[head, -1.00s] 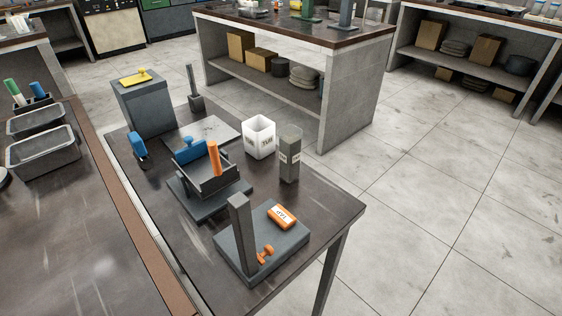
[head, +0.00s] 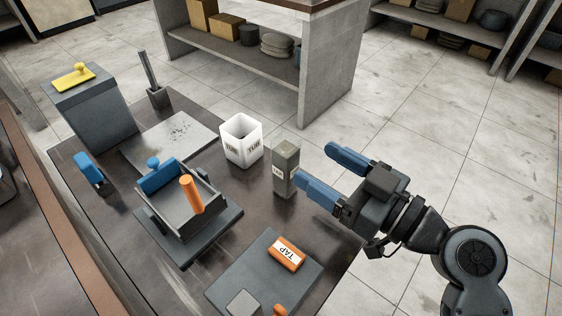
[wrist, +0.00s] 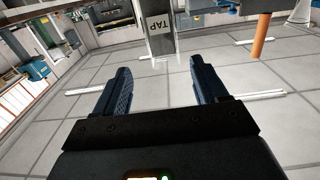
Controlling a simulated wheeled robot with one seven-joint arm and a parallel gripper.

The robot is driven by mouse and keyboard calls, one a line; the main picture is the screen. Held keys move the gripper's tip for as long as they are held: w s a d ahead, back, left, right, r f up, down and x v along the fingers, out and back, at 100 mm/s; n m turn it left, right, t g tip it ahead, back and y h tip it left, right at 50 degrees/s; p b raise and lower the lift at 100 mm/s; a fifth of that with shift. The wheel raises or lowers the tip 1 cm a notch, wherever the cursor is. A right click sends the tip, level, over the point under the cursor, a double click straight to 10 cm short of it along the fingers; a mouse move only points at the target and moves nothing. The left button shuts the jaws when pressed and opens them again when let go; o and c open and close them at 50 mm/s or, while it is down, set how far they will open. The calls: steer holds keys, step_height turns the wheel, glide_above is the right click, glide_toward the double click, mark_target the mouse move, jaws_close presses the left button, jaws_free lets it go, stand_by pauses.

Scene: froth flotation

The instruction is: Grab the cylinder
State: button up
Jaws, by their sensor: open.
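A tall grey square-sided column (head: 287,165) with a white label stands upright on the dark table, beside a white square container. In the wrist view the labelled column (wrist: 161,42) lies ahead, between the lines of my fingers. An orange cylinder (head: 192,194) leans upright at the grey open box further left; an orange post also shows at the upper right of the wrist view (wrist: 262,43). I cannot tell for certain which one the task calls the cylinder. My gripper (head: 313,162), with blue fingers, is open and empty, just right of the column and apart from it.
The white container (head: 241,141) stands close left of the column. A blue-handled item (head: 90,172) and a grey pedestal (head: 95,115) are further left. Floor is free at right.

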mark_target(296, 154)
steer(key=p+x, duration=0.2)
steer(key=x, duration=0.5)
steer(key=shift+s+a+r, duration=0.15)
steer(key=shift+s, duration=0.1)
steer(key=shift+w+a, duration=0.2)
steer(key=shift+a, duration=0.05)
jaws_close()
